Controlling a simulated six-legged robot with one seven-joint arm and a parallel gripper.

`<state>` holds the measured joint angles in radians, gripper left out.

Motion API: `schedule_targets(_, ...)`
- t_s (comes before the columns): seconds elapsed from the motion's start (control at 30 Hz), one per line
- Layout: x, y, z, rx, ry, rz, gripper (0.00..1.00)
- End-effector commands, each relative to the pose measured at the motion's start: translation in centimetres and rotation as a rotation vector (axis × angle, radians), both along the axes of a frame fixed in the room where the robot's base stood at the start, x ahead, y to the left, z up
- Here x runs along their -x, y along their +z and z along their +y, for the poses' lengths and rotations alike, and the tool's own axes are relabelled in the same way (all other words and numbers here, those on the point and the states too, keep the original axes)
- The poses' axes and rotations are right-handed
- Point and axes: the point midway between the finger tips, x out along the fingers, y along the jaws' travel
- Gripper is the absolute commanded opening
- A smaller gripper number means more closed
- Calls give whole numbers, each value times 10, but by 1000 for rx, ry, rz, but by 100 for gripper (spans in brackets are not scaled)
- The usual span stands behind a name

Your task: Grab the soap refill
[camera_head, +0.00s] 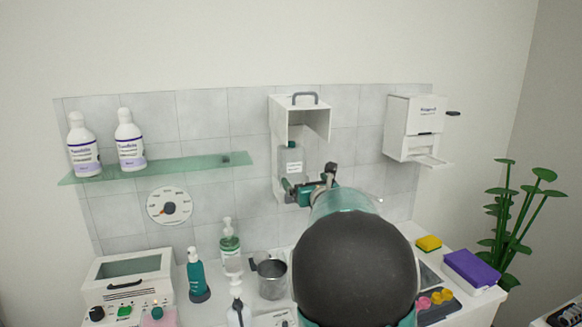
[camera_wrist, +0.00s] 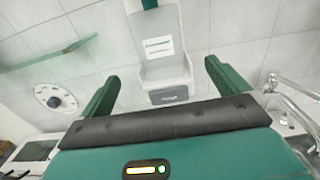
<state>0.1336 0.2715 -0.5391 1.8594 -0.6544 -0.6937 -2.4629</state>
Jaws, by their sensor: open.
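The soap refill (camera_head: 291,160) is a grey bottle with a white label and a teal cap. It stands upright in the open white wall dispenser (camera_head: 283,113), under its raised cover. In the wrist view the refill (camera_wrist: 160,25) shows ahead, between my fingers, with its label facing me and its top cut off by the frame. My gripper (camera_head: 308,188) is open in front of the lower part of the dispenser. In the wrist view my gripper (camera_wrist: 161,72) has its green fingers spread wide, one on each side, with nothing held.
A glass shelf (camera_head: 190,165) with two white bottles (camera_head: 128,140) is at left. A paper dispenser (camera_head: 412,125) hangs at right. Pump bottles (camera_head: 197,275), a metal cup (camera_head: 271,278), a yellow sponge (camera_head: 428,243) and a purple box (camera_head: 470,268) crowd the counter.

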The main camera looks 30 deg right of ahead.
Motion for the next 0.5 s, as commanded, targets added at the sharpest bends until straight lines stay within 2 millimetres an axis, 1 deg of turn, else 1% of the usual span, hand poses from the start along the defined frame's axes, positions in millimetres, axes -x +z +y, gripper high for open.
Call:
schedule_targets(0.17,-27,-1,-7,1,0,2,100)
schedule_targets(0.3,-54,-1,-14,0,-1,1,100)
schedule_targets(0.4,-69,-1,-18,-1,-1,1,100)
schedule_targets(0.5,-78,0,-20,-2,-1,0,100)
